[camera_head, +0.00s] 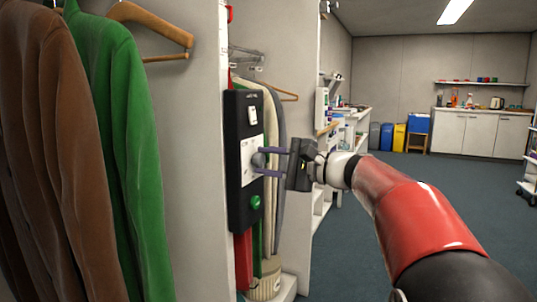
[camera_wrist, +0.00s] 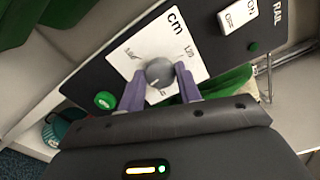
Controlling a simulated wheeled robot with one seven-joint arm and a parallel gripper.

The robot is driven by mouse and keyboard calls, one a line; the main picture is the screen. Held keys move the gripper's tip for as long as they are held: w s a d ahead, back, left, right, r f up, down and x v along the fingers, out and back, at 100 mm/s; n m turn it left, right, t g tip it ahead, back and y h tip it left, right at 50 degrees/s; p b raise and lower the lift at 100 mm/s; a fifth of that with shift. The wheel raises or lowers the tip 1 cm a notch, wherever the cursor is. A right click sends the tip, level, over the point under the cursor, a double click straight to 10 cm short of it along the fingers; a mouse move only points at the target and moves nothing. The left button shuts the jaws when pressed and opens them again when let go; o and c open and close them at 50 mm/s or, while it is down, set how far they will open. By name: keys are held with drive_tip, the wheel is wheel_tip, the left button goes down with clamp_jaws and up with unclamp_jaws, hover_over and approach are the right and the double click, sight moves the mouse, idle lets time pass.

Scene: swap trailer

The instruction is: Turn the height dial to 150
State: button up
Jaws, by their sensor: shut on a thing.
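The height dial is a round grey knob (camera_wrist: 159,73) on a white scale plate (camera_wrist: 181,46) marked "cm". A "120" mark shows on the plate, and the other marks are too small to read. The plate is on a black control panel (camera_head: 235,185) fixed to the wardrobe wall. My gripper (camera_wrist: 160,88) has its two purple fingers on either side of the knob, shut on it. In the head view the knob (camera_head: 259,160) sits between the fingers. A pointer line shows faintly on the knob, and I cannot tell its exact value.
The panel also has a white switch (camera_head: 252,116) above and a green button (camera_head: 255,202) below. A green jacket (camera_head: 120,150) and a brown jacket (camera_head: 50,150) hang at the left. Open floor (camera_head: 345,240) lies to the right.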

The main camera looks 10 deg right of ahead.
drive_tip(key=shift+m+p, duration=0.5)
drive_tip(key=shift+m, duration=0.3)
drive_tip(key=shift+f, duration=0.1)
drive_tip(key=o, duration=1)
drive_tip(key=v, duration=0.8)
drive_tip(key=shift+b, duration=0.4)
drive_tip(key=shift+w, duration=0.1)
